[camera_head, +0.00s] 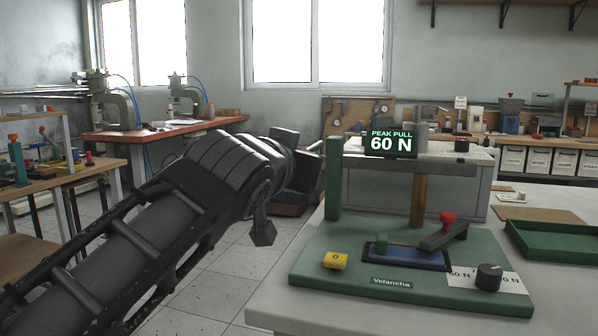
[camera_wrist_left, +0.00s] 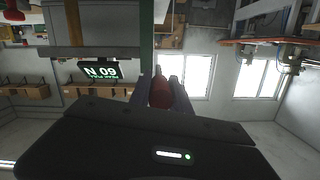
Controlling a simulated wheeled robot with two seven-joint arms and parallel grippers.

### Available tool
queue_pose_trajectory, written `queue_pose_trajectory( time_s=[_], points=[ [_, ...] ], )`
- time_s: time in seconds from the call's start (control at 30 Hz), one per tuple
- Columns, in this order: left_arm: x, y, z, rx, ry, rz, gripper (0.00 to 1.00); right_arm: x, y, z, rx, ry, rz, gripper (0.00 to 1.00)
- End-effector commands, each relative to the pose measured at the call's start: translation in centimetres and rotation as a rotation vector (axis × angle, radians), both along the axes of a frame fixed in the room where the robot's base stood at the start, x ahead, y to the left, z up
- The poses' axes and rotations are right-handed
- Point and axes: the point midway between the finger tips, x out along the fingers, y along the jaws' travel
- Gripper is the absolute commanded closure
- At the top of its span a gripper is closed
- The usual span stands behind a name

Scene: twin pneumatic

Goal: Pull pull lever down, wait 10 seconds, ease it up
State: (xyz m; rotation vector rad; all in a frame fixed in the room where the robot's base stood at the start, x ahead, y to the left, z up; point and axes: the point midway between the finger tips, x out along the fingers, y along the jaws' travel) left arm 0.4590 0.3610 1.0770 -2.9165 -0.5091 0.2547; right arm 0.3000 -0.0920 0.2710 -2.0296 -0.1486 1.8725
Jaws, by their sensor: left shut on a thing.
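The green test stand (camera_head: 330,275), labelled Velancha, stands on the table with a green post (camera_head: 333,178) at its left. Its display (camera_head: 390,144) reads PEAK PULL 60 N. My left gripper (camera_head: 312,172) is just left of the post, its tips partly hidden in the head view. In the left wrist view, the left gripper (camera_wrist_left: 161,88) is shut on a red handle (camera_wrist_left: 160,94), apparently the pull lever's grip. The lever's link to the stand is hidden. The display also shows upside down in the wrist view (camera_wrist_left: 98,71). My right gripper is not in view.
On the stand's base are a yellow block (camera_head: 335,261) marked 0, a dark lever with a red knob (camera_head: 447,218), a blue-lined recess (camera_head: 420,261) and a black dial (camera_head: 489,277). A green tray (camera_head: 555,245) lies at right. Open floor shows left of the table.

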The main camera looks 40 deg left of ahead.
Motion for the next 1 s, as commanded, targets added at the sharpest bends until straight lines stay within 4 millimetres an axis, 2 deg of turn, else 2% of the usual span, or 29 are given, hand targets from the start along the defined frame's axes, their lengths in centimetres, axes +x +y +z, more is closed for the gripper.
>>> queue_pose_trajectory(
  time_s=[0.33,0.37,0.6,0.87,1.0],
  points=[
    [0.02,-0.01,-0.06,-0.001,0.0,0.0,1.0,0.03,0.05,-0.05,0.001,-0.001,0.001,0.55],
    [0.02,-0.01,-0.06,-0.001,0.0,0.0,0.75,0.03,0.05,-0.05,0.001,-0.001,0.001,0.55],
    [0.01,0.0,-0.04,-0.001,0.0,0.0,0.55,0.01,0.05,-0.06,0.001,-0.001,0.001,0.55],
    [-0.03,-0.01,-0.02,0.0,-0.001,0.0,0.55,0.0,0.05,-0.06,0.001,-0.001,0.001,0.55],
    [-0.78,-0.28,0.23,0.001,-0.003,0.0,0.55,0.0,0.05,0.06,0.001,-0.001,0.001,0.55]
  ],
)
